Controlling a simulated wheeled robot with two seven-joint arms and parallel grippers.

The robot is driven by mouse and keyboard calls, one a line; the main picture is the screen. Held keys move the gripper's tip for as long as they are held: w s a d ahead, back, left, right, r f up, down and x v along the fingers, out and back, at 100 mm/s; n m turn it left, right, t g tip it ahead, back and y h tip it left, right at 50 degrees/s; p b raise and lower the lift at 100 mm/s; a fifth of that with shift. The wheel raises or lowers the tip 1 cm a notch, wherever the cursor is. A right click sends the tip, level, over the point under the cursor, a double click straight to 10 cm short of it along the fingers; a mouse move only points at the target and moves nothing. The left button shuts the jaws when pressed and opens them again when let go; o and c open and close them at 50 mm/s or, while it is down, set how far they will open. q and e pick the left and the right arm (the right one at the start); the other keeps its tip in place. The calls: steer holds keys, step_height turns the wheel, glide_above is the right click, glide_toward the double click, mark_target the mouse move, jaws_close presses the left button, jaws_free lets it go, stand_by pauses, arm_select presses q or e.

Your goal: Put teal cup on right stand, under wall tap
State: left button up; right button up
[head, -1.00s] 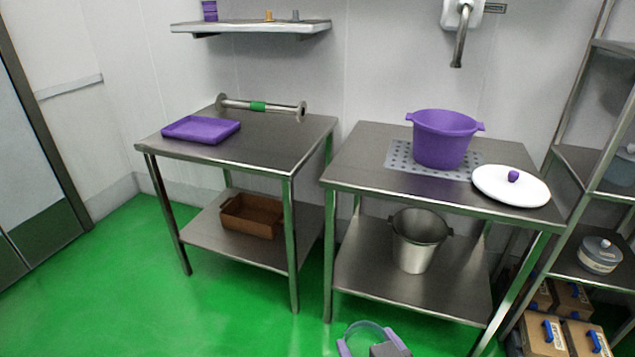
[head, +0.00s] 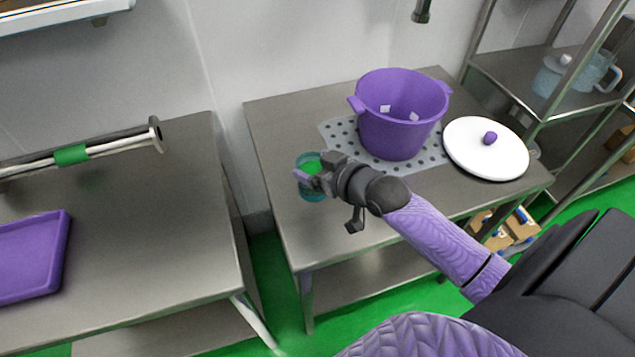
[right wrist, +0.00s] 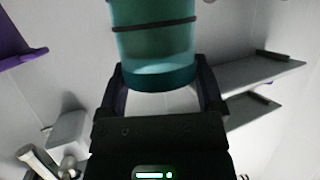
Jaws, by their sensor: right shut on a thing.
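The teal cup (head: 311,193) is see-through, with green showing in its opening; it fills the top of the right wrist view (right wrist: 153,45), where dark bands ring it. My right gripper (head: 317,178) is shut on the cup, with a finger on each side. It holds the cup over the left part of the right stand (head: 275,130); I cannot tell the gap beneath. The wall tap (head: 422,11) shows only its lower spout at the top. A purple pot (head: 395,140) with small white pieces inside stands on the perforated plate (head: 335,130). My left gripper is out of view.
A white lid (head: 470,155) with a purple knob lies right of the pot. The left table holds a purple tray (head: 30,260) and a metal roller (head: 110,148). A shelf rack (head: 520,65) stands at the right. The right stand's front left is clear.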

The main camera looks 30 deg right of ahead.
steer(key=shift+w+d+r, duration=0.25)
steer(key=shift+w+d, duration=0.05)
steer(key=shift+d, duration=0.35)
steer(key=f+b, duration=0.1)
steer(key=f, duration=0.2)
steer(key=f+b, duration=0.2)
steer(key=f, duration=0.1)
steer(key=f+b, duration=0.2)
steer(key=f, duration=0.2)
steer(key=shift+s+d, duration=0.1)
steer(key=shift+s, duration=0.2)
steer(key=shift+r, duration=0.2)
steer(key=shift+f, duration=0.1)
steer(key=o, duration=1.3)
steer(key=shift+p, duration=0.3)
